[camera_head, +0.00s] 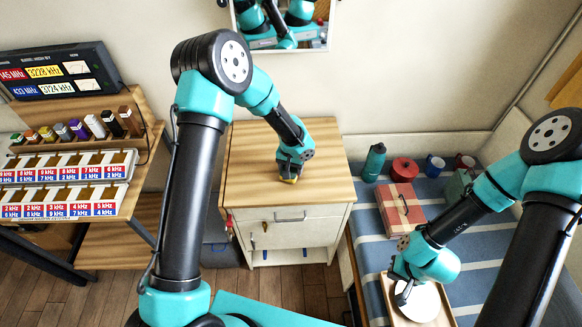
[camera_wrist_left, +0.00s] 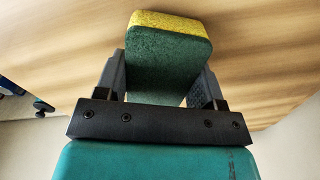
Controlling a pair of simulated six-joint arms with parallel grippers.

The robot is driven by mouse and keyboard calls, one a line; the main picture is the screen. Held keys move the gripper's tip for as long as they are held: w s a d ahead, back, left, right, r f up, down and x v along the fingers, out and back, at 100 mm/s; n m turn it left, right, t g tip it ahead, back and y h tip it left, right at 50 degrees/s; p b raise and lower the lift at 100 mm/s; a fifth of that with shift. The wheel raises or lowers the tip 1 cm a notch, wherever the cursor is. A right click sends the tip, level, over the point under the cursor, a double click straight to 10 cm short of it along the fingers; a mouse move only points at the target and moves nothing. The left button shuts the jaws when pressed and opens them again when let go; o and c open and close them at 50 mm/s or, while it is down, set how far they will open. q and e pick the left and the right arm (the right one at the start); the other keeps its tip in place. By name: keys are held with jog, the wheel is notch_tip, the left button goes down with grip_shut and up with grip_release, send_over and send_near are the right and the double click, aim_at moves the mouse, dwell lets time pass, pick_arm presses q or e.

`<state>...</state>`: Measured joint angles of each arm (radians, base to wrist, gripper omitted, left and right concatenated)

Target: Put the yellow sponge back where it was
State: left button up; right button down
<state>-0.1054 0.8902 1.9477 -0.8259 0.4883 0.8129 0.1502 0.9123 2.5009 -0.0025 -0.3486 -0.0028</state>
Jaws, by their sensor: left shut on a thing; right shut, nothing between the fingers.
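The yellow sponge (camera_wrist_left: 168,55) has a green side and a yellow side. In the left wrist view it stands between the two fingers of my left gripper (camera_wrist_left: 165,80), which is shut on it. In the head view the left gripper (camera_head: 291,172) is low over the wooden top of the white cabinet (camera_head: 250,160), and a little yellow of the sponge (camera_head: 290,180) shows under it. I cannot tell whether the sponge touches the top. My right gripper (camera_head: 405,292) is shut and empty over a white plate (camera_head: 422,302) at the lower right.
The rest of the cabinet top looks clear. A desk on the left holds several coloured blocks, label racks (camera_head: 65,170) and a display panel (camera_head: 62,72). On the striped blue surface at right are a green bottle (camera_head: 374,162), a red pot (camera_head: 405,169), mugs and a red box (camera_head: 400,208).

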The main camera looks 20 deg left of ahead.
pick_arm(q)
jog(key=shift+f, duration=0.25)
jog(key=o, duration=0.9)
jog(key=shift+r, duration=0.1)
notch_tip(320, 180, up, 17)
jog(key=shift+r, duration=0.1)
dwell(0.6)
